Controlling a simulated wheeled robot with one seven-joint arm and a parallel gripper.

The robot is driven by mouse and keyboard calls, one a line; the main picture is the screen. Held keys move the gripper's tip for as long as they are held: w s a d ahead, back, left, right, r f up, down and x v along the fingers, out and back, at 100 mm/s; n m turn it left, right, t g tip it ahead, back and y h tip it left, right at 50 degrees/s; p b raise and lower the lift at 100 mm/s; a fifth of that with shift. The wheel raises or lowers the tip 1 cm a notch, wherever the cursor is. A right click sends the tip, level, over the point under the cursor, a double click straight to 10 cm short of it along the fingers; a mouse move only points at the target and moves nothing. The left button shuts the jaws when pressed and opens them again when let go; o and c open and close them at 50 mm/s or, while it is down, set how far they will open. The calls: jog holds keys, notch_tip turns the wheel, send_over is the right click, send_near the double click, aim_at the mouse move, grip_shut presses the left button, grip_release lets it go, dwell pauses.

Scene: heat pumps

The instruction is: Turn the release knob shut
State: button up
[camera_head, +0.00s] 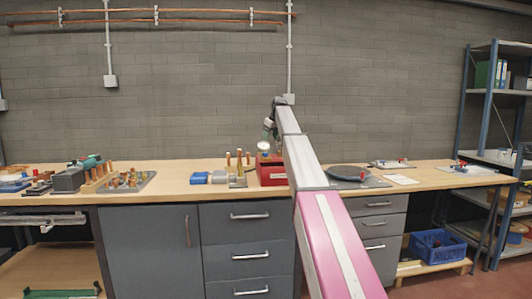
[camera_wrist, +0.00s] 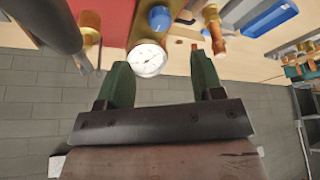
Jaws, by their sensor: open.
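A round blue knob (camera_wrist: 160,18), which may be the release knob, sits on a brass-coloured body near the top of the wrist view. A white-faced dial gauge (camera_wrist: 147,60) is beside it, closer to my gripper. The gauge also shows in the head view (camera_head: 263,146), above a red box (camera_head: 272,176) on the bench. My gripper (camera_wrist: 160,64) is open, with a green finger on each side. The gauge appears between or just beyond the fingertips; contact cannot be told. The blue knob is beyond the fingertips. In the head view, my arm hides part of this area.
A brass fitting (camera_wrist: 91,27) stands left of the gauge and a copper fitting (camera_wrist: 213,28) to the right in the wrist view. The brick wall (camera_head: 200,90) is close behind.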

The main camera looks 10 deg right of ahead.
aim_at(266, 153)
jog(key=x, duration=0.9)
jog(key=shift+f, duration=0.35)
jog(key=c, duration=0.9)
